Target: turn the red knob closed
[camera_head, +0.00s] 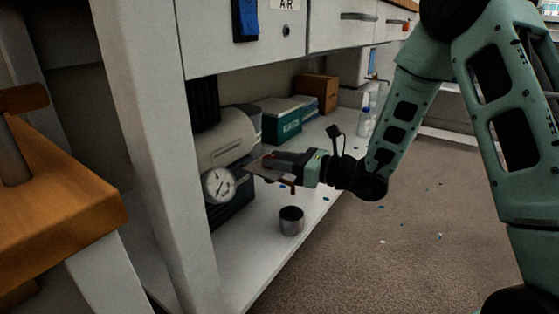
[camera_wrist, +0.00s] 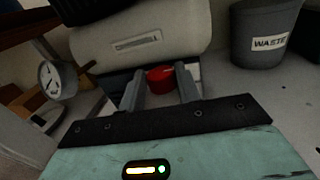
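The red knob (camera_wrist: 161,79) shows in the wrist view, below the pale rounded tank (camera_wrist: 140,42). My gripper (camera_wrist: 160,77) has its two grey fingers apart, one on each side of the knob. A narrow gap seems to show at each side, and I cannot tell whether either finger touches the knob. In the head view my gripper (camera_head: 262,167) reaches in under the bench, at the right side of the tank (camera_head: 228,138). The knob cannot be made out clearly there.
A round white gauge (camera_head: 218,185) is left of my gripper. A grey metal cup (camera_head: 291,220) stands on the low shelf (camera_head: 250,262). A grey container marked WASTE (camera_wrist: 265,36) is at upper right in the wrist view. A green box (camera_head: 280,124) is behind.

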